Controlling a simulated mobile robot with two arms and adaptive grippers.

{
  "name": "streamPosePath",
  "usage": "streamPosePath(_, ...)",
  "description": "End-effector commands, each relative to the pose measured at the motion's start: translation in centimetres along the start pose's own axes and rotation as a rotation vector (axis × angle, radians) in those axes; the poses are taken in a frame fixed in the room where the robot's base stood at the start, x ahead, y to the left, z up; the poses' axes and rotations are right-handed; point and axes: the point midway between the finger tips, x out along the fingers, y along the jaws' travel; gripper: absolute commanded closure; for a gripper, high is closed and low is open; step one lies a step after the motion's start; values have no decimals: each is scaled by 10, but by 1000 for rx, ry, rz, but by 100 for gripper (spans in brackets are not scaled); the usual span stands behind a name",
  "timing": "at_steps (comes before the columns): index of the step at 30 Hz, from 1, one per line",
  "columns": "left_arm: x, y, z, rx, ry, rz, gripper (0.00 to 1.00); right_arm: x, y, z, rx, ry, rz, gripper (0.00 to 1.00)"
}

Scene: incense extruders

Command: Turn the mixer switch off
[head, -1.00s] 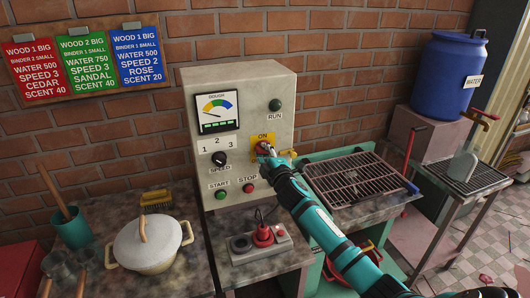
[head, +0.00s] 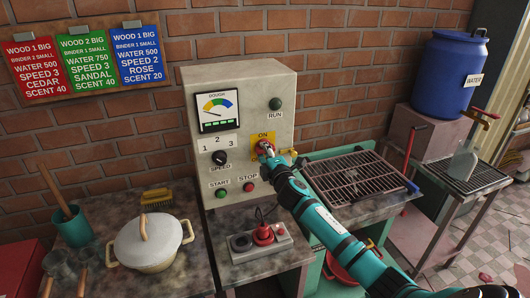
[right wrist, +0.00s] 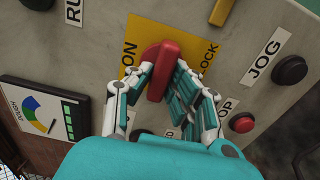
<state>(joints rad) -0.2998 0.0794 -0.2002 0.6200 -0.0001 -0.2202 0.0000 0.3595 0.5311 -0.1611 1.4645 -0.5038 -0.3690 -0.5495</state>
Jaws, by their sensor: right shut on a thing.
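The mixer switch (head: 264,147) is a red rotary handle on a yellow plate marked ON, on the front of the grey control box (head: 283,95). The handle also shows in the right wrist view (right wrist: 158,72), lying between the ON marking and a partly covered LOCK marking. My right gripper (right wrist: 160,85) is shut on the handle, with fingers on both sides of it. In the head view, my right gripper (head: 268,152) reaches the switch from the lower right and covers part of the plate. My left gripper is not in view.
The speed knob (head: 220,157), green start button (head: 221,193) and red stop button (head: 249,187) sit left of and below the switch. A JOG button (right wrist: 290,70) is close by in the wrist view. A white pot (head: 145,243) stands on the bench.

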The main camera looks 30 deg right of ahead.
Motion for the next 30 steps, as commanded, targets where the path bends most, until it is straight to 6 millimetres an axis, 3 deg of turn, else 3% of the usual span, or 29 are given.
streamPosePath(1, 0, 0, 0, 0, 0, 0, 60, 0, -1, 0, -4, 0, -1, 100)
streamPosePath(2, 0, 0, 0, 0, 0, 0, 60, 0, -1, 0, -4, 0, -1, 81)
streamPosePath(7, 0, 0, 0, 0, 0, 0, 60, 0, -1, 0, -2, 0, -1, 60)
streamPosePath(17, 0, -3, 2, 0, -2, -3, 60, -4, -1, 0, -1, 0, -1, 60)
streamPosePath(20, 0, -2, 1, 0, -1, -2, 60, -17, -2, 0, -2, 1, -2, 60)
streamPosePath(30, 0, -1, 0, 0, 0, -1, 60, -88, -2, 0, -2, 2, -4, 60)
